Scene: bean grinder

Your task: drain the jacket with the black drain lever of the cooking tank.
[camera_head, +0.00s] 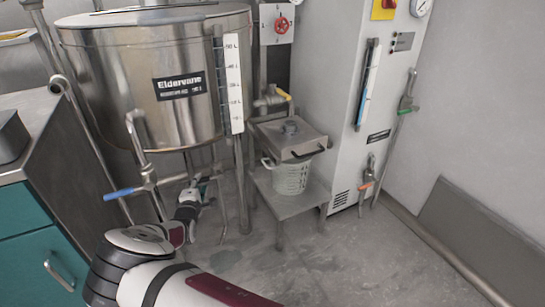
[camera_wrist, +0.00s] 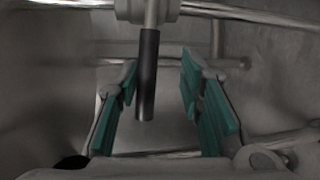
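The cooking tank (camera_head: 140,75) is a large steel vessel at the upper left of the head view. The black drain lever (camera_wrist: 147,72) hangs down from a steel valve in the wrist view, between the two teal finger pads and nearer the left one. My gripper (camera_wrist: 158,95) is open, with a gap showing on each side of the lever. In the head view my gripper (camera_head: 203,186) is low under the tank, among its pipes and legs. The lever is not discernible in the head view.
A blue-handled valve (camera_head: 124,192) sticks out left of my arm. A teal cabinet (camera_head: 40,260) is at the left. Steel pipes (camera_wrist: 250,15) cross around the lever. Floor (camera_head: 350,255) is clear at front right.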

